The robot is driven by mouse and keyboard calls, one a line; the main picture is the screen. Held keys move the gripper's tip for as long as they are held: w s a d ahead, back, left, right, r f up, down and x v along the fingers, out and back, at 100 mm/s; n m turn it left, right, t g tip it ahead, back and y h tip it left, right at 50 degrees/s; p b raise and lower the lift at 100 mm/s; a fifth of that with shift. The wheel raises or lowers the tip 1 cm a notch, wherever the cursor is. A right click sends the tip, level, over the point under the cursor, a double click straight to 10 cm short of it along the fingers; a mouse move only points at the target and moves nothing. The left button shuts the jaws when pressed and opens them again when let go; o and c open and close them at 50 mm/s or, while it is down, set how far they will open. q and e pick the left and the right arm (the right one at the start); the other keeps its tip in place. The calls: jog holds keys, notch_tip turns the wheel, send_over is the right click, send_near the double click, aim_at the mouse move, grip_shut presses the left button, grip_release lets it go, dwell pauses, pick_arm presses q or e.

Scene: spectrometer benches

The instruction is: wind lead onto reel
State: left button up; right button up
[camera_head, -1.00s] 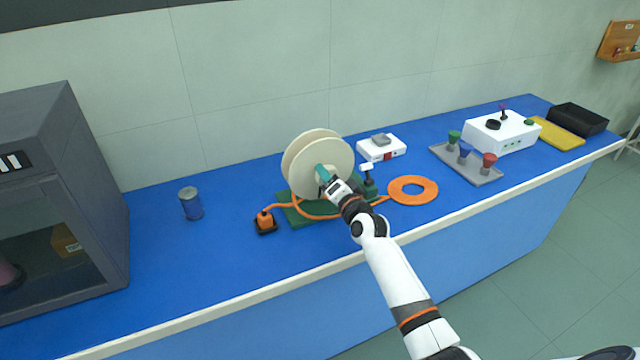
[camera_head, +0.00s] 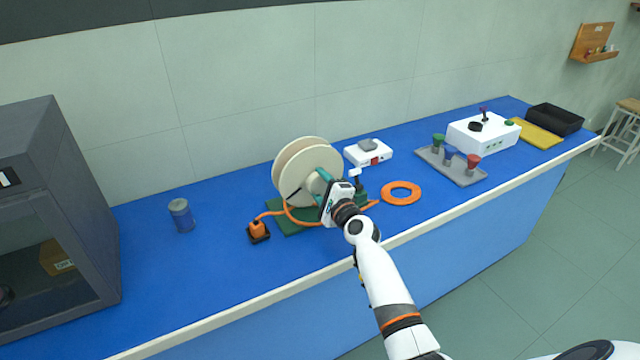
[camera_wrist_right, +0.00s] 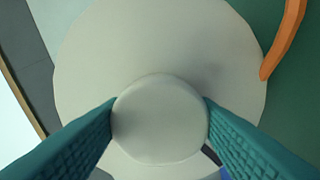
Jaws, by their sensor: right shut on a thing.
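The cream reel (camera_head: 305,160) stands upright on a green base (camera_head: 287,222) on the blue bench. The orange lead runs low around the reel's front, from an orange plug in a black block (camera_head: 259,231) at left toward a flat orange coil (camera_head: 401,194) at right. My right gripper (camera_head: 322,182) is at the reel's front face. In the right wrist view its teal fingers are closed on both sides of a round pale knob (camera_wrist_right: 160,118) on the reel. An orange piece of lead (camera_wrist_right: 286,40) shows at upper right there. My left gripper is out of view.
A small guide post (camera_head: 356,180) stands right of the reel. Behind it is a white device (camera_head: 368,153). Farther right are a grey tray (camera_head: 435,160) with coloured pegs and a white box (camera_head: 483,136). A blue can (camera_head: 181,215) and dark cabinet (camera_head: 60,200) are at left.

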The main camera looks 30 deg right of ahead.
jog(key=m+p, duration=0.1)
jog(key=m, duration=0.4)
jog(key=shift+m+p, duration=0.3)
jog(key=m+p, duration=0.2)
jog(key=m, duration=0.4)
jog(key=shift+a+p, duration=0.1)
jog(key=shift+p, duration=0.25)
jog(key=m+p, duration=0.3)
jog(key=m, duration=0.3)
jog(key=shift+r+m, duration=0.1)
jog(key=shift+m, duration=0.2)
jog(key=shift+a+m+p, duration=0.1)
jog(key=shift+m+p, duration=1.3)
jog(key=shift+m, duration=1.2)
jog(key=o, duration=1.4)
jog(key=shift+s, duration=0.1)
